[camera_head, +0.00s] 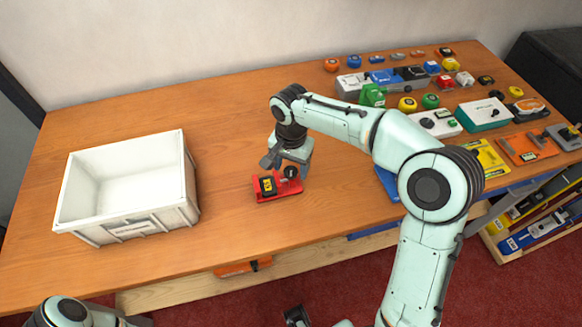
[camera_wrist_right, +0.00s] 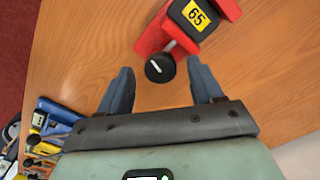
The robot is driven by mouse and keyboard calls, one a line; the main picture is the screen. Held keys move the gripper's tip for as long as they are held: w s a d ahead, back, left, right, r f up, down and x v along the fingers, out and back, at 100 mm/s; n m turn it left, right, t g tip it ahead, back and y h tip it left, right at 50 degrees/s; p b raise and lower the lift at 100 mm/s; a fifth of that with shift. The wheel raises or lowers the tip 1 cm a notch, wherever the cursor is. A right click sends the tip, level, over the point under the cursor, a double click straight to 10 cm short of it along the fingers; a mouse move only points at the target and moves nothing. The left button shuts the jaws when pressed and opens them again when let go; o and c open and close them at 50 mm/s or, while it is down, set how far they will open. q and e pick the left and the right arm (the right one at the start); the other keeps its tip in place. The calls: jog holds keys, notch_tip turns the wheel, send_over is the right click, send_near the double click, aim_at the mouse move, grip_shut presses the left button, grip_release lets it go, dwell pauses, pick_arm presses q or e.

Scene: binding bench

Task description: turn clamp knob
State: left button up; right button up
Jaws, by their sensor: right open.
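The clamp is a red body (camera_head: 275,194) with a black block labelled 65, lying on the wooden bench near its front edge. My right gripper (camera_head: 285,164) is open at the clamp. In the wrist view its fingertips (camera_wrist_right: 160,69) appear on either side of the knob, with gaps showing.
A white crate (camera_head: 180,190) stands left of the clamp. An orange item (camera_head: 236,268) is at the front edge. Bench between crate and clamp is clear.

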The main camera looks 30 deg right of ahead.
jog(key=shift+f, duration=0.35)
jog(key=c, duration=1.1)
